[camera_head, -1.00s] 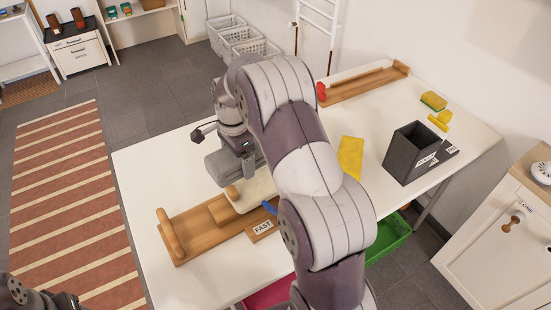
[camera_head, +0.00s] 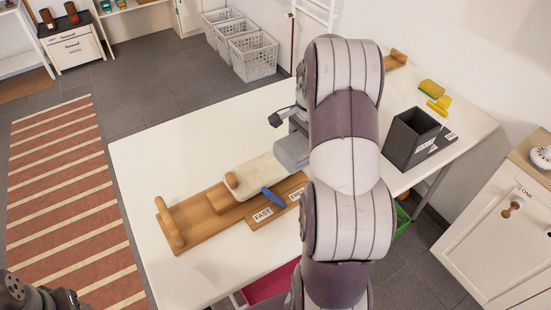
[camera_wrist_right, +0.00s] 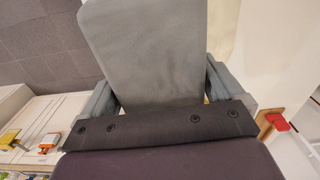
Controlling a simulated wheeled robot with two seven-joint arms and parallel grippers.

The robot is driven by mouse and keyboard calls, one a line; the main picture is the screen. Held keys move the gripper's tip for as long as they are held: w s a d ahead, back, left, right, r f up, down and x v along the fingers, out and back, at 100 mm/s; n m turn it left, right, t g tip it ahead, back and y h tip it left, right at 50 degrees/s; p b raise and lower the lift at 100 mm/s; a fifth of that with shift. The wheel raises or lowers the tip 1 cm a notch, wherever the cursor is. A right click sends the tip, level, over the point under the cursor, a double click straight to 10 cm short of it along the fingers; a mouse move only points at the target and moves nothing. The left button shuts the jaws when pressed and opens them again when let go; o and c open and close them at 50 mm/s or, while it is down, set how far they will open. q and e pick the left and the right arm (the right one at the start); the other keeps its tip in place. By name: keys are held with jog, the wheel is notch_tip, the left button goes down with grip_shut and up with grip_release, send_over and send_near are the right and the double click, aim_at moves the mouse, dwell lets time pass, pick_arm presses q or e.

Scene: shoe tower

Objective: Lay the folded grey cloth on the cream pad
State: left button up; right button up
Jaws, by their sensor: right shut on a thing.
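The folded grey cloth (camera_wrist_right: 150,50) fills the middle of the right wrist view. My right gripper (camera_wrist_right: 163,90) is shut on it, with a finger on each side. In the head view, the grey cloth (camera_head: 292,153) shows beside my right arm, at the right end of the cream pad (camera_head: 258,172). I cannot tell whether cloth and pad touch. The cream pad lies on a wooden board (camera_head: 205,238); its right part is hidden by the cloth and arm. My left gripper is not in view; only part of my left arm shows at the lower left.
A blue-handled thing (camera_head: 273,197) lies across the pad's front edge near the labelled wooden blocks (camera_head: 263,215). A dark box (camera_head: 411,138) and yellow sponges (camera_head: 432,88) stand at the right of the white table (camera_head: 150,150). The table's left part is clear.

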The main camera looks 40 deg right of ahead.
jog(key=p, duration=0.1)
send_over(274, 163)
notch_tip(274, 163, down, 6)
jog(key=shift+d+r, duration=0.1)
notch_tip(274, 163, down, 4)
jog(key=shift+r+p, duration=0.25)
jog(key=shift+p, duration=0.15)
jog(key=shift+w+f, duration=0.15)
jog(key=shift+f, duration=0.2)
jog(key=shift+f, duration=0.1)
jog(key=o, duration=0.9)
jog(key=shift+c, duration=0.2)
